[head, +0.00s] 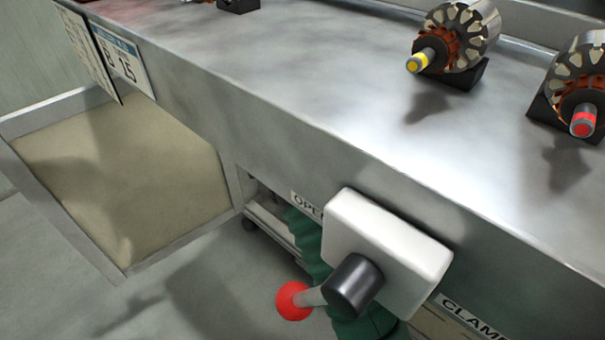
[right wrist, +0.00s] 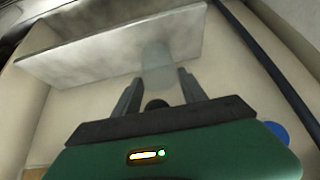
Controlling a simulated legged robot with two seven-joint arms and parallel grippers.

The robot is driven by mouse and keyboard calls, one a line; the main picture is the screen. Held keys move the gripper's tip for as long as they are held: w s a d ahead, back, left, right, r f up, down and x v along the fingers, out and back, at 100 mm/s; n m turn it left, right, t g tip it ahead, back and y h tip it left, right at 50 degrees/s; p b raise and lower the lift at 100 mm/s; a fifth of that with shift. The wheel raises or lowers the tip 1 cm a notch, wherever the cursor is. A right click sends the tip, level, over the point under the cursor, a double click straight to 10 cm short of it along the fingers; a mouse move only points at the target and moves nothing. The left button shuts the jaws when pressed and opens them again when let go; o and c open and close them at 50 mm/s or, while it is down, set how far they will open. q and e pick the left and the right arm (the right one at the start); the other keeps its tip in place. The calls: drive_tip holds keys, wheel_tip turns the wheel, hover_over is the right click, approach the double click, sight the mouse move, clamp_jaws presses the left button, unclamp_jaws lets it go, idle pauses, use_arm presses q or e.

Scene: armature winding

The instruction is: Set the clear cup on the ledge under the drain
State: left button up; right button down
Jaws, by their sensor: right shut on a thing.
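The clear cup (right wrist: 157,68) is a faint see-through shape between the two dark fingers of my right gripper (right wrist: 159,86), in the right wrist view. My right gripper is shut on it. A flat grey metal plate (right wrist: 85,52), perhaps the ledge, lies beyond the fingers, and the cup overlaps it in the picture. I cannot tell whether the cup touches it. I cannot make out the drain. Neither the cup nor either gripper can be made out in the head view.
A steel bench (head: 300,85) carries a yellow-tipped armature (head: 465,35) and a red-tipped armature (head: 585,75) in black cradles. A white block (head: 385,235) with a red-knobbed lever (head: 293,301) juts from its front. A framed beige panel (head: 120,170) stands left. A blue disc (right wrist: 275,132) lies right.

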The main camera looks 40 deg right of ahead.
drive_tip(key=c, duration=1.1)
unclamp_jaws()
drive_tip(key=shift+s+a+f, duration=0.1)
drive_tip(key=o, duration=0.5)
drive_tip(key=shift+a+r, duration=0.3)
drive_tip(key=shift+a, duration=0.05)
drive_tip(key=shift+c, duration=0.2)
drive_tip(key=shift+d+f, duration=0.15)
drive_tip(key=shift+d, duration=0.05)
drive_tip(key=p+v, duration=0.2)
drive_tip(key=v, duration=0.2)
drive_tip(key=shift+d+p, duration=0.2)
drive_tip(key=shift+p, duration=0.1)
use_arm(q)
drive_tip(key=shift+a+r+b, duration=0.25)
drive_tip(key=shift+r+b, duration=0.3)
drive_tip(key=shift+b, duration=0.25)
use_arm(e)
drive_tip(key=s+a, duration=0.1)
drive_tip(key=a, duration=1.1)
drive_tip(key=shift+f, duration=0.4)
